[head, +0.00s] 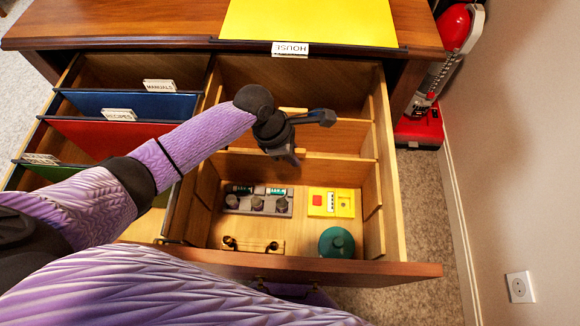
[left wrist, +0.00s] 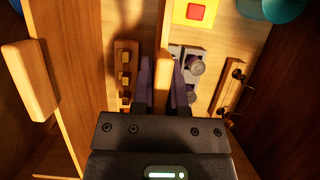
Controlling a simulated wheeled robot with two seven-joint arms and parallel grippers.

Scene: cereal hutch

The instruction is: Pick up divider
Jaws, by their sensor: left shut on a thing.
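The open wooden drawer (head: 308,265) has thin wooden cross dividers. The front divider (head: 335,171) stands upright across the drawer, behind the compartment with small items. My left gripper (head: 288,156) reaches down over it from above, near the middle of its top edge. In the left wrist view, my left gripper (left wrist: 162,85) is shut with its two dark fingers on either side of the divider (left wrist: 160,35), seen edge-on. Another divider (head: 345,134) stands farther back. My gripper hides part of both dividers in the head view. My right gripper is not in view.
The front compartment holds a grey tray of batteries and knobs (head: 257,204), a yellow box (head: 331,203), a green round container (head: 336,243) and a handle piece (head: 252,246). Colored hanging files (head: 110,137) fill the left drawer. A yellow folder (head: 310,20) lies on top.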

